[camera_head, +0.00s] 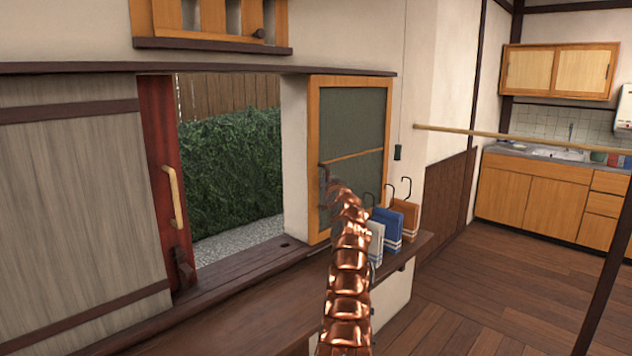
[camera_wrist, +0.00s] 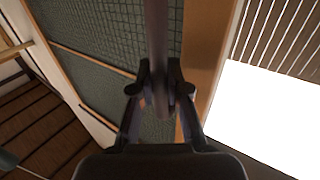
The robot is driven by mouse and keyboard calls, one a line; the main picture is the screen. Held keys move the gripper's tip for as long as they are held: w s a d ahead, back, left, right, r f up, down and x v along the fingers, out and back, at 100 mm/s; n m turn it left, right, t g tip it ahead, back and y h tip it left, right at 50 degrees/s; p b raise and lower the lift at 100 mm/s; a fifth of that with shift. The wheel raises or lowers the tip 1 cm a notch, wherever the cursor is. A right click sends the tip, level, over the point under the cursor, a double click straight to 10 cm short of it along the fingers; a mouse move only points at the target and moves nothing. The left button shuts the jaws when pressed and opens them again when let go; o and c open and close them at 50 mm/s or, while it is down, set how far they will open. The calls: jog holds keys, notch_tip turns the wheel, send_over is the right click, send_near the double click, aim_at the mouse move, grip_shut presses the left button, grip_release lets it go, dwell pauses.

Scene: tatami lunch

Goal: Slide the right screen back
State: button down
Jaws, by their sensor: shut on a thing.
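The right screen (camera_head: 352,115) is a wooden frame with grey-green mesh and a thin cross rail, at the right of the window opening in the head view. Its mesh also fills much of the wrist view (camera_wrist: 85,90). My gripper (camera_head: 327,184), at the end of my copper arm, is at the screen's left stile. In the wrist view my gripper (camera_wrist: 160,92) is shut on a dark upright bar, the screen's handle (camera_wrist: 157,35). The fingers hide part of the handle.
The opening (camera_head: 230,170) left of the screen shows a hedge and gravel. A red post with a pale handle (camera_head: 172,195) stands at its left. Cloth-like items, one blue (camera_head: 388,230), hang with hooks by the sill (camera_head: 300,277). A pole (camera_head: 520,138) crosses at right.

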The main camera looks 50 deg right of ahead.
jog(key=shift+d+r, duration=0.1)
jog(key=shift+d, duration=0.05)
dwell(0.3)
jog(key=c, duration=1.1)
grip_release()
jog(key=shift+c, duration=0.2)
